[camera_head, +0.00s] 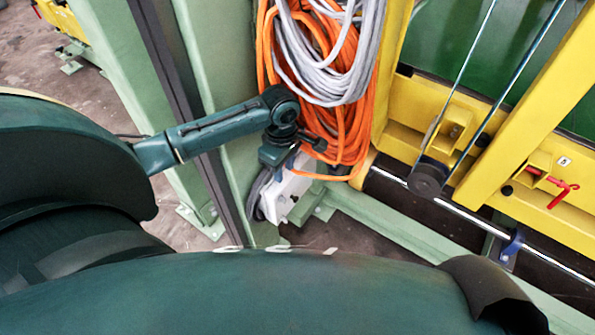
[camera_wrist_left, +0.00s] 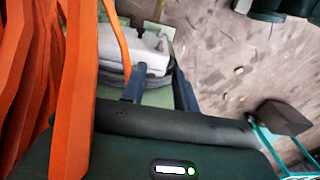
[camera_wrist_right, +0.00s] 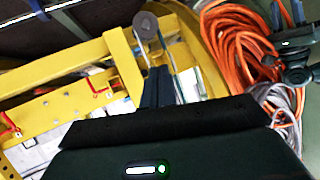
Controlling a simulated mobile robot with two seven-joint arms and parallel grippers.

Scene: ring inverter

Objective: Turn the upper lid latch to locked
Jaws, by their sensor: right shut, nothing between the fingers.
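A white-grey box (camera_head: 287,193) stands low beside the green post in the head view. It also shows beyond the fingers in the left wrist view (camera_wrist_left: 140,48). I cannot make out a lid latch on it. My left gripper (camera_head: 290,165) points down just above the box. In the left wrist view its two blue fingers (camera_wrist_left: 158,82) stand apart, with no object clearly gripped; I cannot tell whether they touch the box. My right gripper (camera_wrist_right: 157,75) is shut and empty, its fingers together, pointing toward the yellow frame.
Orange cable (camera_head: 348,115) and grey cable (camera_head: 325,60) hang in coils right beside my left gripper. A yellow frame (camera_head: 535,110) with a red handle (camera_head: 560,188) stands at the right. A green beam (camera_head: 395,235) runs along the floor.

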